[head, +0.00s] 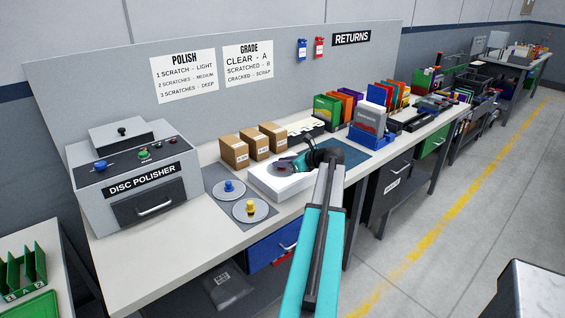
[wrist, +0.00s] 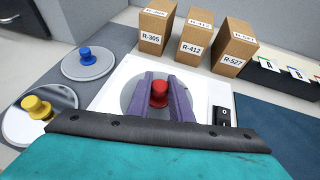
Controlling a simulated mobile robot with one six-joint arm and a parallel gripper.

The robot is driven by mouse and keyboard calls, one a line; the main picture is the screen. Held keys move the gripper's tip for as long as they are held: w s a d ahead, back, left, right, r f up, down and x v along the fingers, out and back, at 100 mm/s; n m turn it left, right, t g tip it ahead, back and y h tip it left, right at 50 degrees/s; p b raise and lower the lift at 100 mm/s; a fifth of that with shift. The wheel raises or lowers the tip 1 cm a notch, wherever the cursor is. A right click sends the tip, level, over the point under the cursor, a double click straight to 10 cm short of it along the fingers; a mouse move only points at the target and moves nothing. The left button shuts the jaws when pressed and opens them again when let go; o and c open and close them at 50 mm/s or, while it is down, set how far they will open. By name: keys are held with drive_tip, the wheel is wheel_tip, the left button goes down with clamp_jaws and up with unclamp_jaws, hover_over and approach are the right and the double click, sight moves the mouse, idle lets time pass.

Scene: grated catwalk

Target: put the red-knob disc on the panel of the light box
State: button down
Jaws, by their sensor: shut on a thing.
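The red-knob disc (wrist: 137,100) is a grey disc with a red knob (wrist: 159,92). In the wrist view it is over the white panel of the light box (wrist: 110,87); I cannot tell whether it touches the panel. My gripper (wrist: 162,92) has its two purple fingers shut on the red knob. In the head view my gripper (head: 287,164) is over the light box (head: 270,184), and the arm hides part of it. A black switch (wrist: 223,118) is at the right of the box.
A blue-knob disc (wrist: 88,61) and a yellow-knob disc (wrist: 40,112) lie left of the light box. Several cardboard boxes (wrist: 193,37) stand behind it. The disc polisher (head: 135,175) stands at the left. A blue mat (head: 350,150) lies to the right.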

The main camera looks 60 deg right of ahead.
drive_tip(key=shift+f, duration=0.2)
drive_tip(key=c, duration=1.6)
unclamp_jaws()
drive_tip(key=shift+r, duration=0.15)
drive_tip(key=b+v, duration=0.1)
drive_tip(key=v, duration=1.1)
drive_tip(key=shift+b, duration=0.4)
